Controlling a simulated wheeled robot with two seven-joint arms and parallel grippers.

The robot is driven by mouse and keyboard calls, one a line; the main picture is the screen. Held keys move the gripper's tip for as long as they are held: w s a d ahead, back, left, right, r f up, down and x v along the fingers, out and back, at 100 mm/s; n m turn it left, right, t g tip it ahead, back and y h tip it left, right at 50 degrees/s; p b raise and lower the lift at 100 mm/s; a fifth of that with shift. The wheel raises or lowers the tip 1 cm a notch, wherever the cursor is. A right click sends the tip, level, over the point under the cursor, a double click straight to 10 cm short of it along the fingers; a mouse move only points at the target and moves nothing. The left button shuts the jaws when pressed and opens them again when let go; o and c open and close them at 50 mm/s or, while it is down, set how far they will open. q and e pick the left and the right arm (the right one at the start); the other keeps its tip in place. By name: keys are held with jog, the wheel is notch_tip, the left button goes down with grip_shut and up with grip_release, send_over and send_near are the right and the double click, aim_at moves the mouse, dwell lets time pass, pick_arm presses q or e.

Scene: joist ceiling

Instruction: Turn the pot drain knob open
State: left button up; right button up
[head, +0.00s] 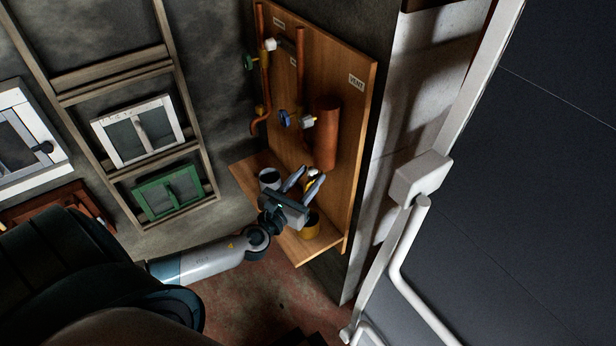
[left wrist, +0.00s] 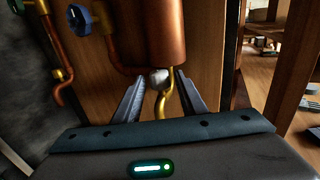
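The copper pot (head: 327,135) is a vertical cylinder mounted on the wooden board; it also shows in the left wrist view (left wrist: 150,30). Under it is a brass drain pipe (left wrist: 164,102) with a small pale grey drain knob (left wrist: 158,78). My left gripper (head: 307,172) is at the pot's bottom end in the head view. Its fingers are apart. In the left wrist view the left gripper (left wrist: 157,78) has one finger on each side of the knob, with visible gaps. Contact does not show. My right gripper is not in view.
The board (head: 350,115) carries copper pipes, a blue valve knob (head: 285,119) and a green one (head: 250,62). A white-framed door (head: 420,178) is at right.

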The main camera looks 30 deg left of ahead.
pick_arm(q)
jog(key=c, duration=0.7)
jog(key=shift+c, duration=0.2)
